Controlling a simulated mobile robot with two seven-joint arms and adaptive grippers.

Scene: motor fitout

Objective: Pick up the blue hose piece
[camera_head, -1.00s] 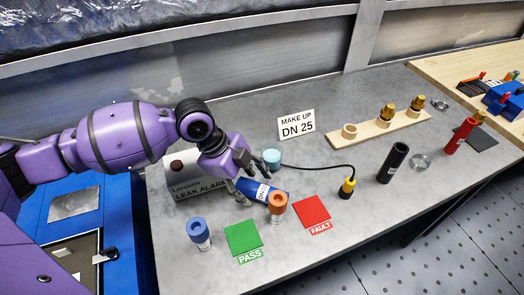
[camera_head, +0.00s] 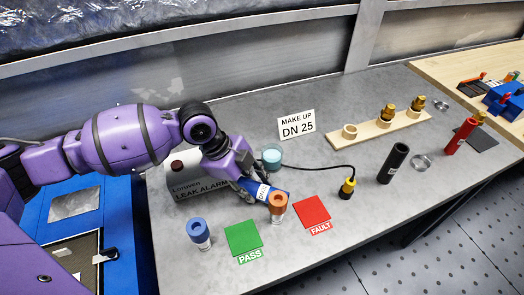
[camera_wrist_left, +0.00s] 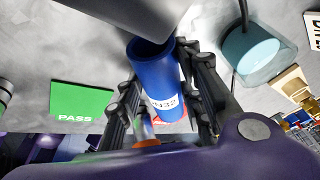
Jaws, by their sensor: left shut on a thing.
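The blue hose piece (camera_head: 255,188) lies on the grey table behind an orange-topped bottle, partly hidden by my gripper and that bottle. In the left wrist view it is a hollow blue tube (camera_wrist_left: 153,75) with a white label that ends in "N32". My left gripper (camera_head: 246,191) is shut on the hose piece, with one finger on each side of it in the left wrist view (camera_wrist_left: 160,100). I cannot tell whether the hose piece is clear of the table. My right gripper does not show.
An orange-topped bottle (camera_head: 278,205) stands close in front of the gripper. A blue-topped bottle (camera_head: 199,233), a green PASS mat (camera_head: 243,238) and a red FAULT mat (camera_head: 311,212) are nearby. The leak alarm (camera_head: 195,180) is behind left, a teal-filled cup (camera_head: 271,157) behind right.

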